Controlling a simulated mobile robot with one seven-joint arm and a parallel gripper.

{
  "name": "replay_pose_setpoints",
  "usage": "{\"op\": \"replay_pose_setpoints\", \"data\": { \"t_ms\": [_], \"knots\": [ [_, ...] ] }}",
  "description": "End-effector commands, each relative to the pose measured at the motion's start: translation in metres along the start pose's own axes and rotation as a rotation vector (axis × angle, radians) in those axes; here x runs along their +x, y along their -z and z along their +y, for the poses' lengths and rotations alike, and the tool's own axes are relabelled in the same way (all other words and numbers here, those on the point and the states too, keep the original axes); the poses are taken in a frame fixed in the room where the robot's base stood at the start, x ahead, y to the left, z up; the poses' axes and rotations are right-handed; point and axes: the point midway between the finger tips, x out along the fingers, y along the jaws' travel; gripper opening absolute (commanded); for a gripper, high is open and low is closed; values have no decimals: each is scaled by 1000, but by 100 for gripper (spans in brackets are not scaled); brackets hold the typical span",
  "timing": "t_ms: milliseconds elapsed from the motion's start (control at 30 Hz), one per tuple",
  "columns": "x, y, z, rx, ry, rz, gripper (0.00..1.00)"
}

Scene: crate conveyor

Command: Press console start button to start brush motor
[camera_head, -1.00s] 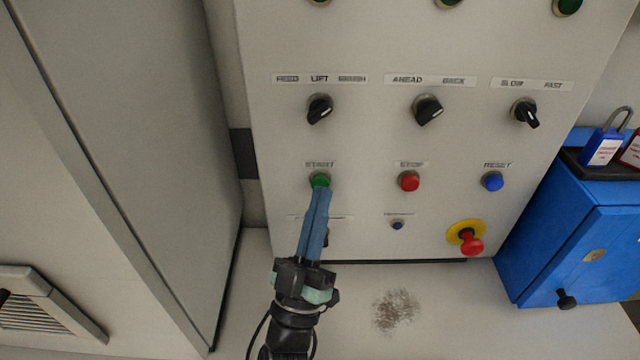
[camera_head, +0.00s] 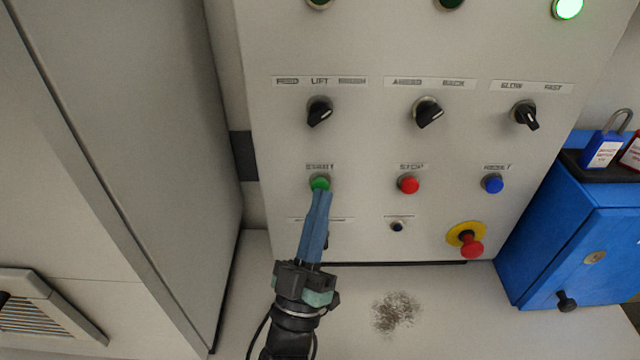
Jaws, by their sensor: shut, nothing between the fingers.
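The console (camera_head: 365,145) is a light grey panel facing me. Its green start button (camera_head: 319,183) sits under a START label at the left of the button row. My gripper (camera_head: 321,194) is shut, with its blue fingers pointing up at the button and their tips just at its lower edge. I cannot tell whether the tips touch it. The right-hand green lamp (camera_head: 568,9) at the top of the console is lit bright. The middle lamp (camera_head: 449,3) and left lamp (camera_head: 319,3) are dark.
A red stop button (camera_head: 408,185) and blue reset button (camera_head: 492,184) are to the right. A red emergency stop (camera_head: 470,243) on a yellow disc is lower right. Black selector knobs (camera_head: 428,112) are above. A blue box (camera_head: 575,245) with padlocks stands at the right.

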Motion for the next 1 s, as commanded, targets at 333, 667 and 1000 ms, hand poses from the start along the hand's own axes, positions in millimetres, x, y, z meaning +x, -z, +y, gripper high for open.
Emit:
{"op": "replay_pose_setpoints", "data": {
  "t_ms": [333,667,1000],
  "knots": [
    [-8,6,5,1,0,1,0],
    [-15,13,12,0,2,-1,0],
    [-38,29,28,0,1,1,0]
  ]
}}
